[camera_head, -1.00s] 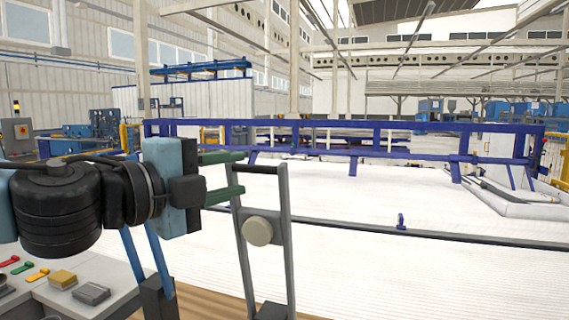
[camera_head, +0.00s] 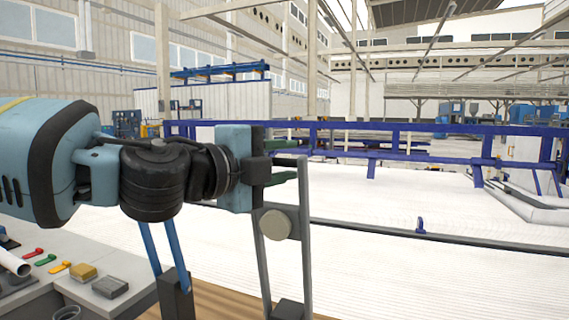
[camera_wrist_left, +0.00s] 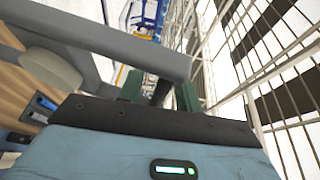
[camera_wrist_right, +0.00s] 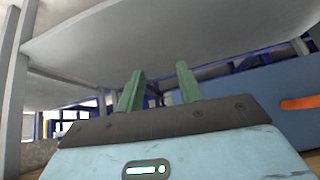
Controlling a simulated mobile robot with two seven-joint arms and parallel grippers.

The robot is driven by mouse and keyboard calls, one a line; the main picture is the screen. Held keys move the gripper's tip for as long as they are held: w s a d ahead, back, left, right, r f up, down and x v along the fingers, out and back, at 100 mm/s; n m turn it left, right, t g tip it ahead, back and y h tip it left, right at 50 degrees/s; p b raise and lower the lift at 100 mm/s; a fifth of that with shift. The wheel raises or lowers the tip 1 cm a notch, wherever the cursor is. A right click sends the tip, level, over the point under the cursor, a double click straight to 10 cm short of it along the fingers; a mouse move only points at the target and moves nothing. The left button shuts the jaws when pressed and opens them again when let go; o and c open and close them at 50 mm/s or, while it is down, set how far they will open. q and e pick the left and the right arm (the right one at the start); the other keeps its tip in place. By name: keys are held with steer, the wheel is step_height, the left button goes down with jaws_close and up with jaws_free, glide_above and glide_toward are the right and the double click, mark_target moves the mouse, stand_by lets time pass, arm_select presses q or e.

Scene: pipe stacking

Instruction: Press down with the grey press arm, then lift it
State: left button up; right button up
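The grey press arm (camera_head: 304,230) stands upright in the head view, with two grey bars and a round pale disc (camera_head: 276,225) between them. My left gripper (camera_head: 290,163) is at its top end, its green fingers apart, one above the other.
Two blue bars (camera_head: 150,250) rise from a dark block left of the grey arm. A grey worktop (camera_head: 130,268) at lower left holds a yellow block (camera_head: 83,272), a grey block (camera_head: 110,287) and small coloured pieces. A blue railing (camera_head: 390,128) stands far behind.

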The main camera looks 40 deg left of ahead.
arm_select(q)
steer(key=shift+w, duration=0.2)
jaws_close()
stand_by(0.5)
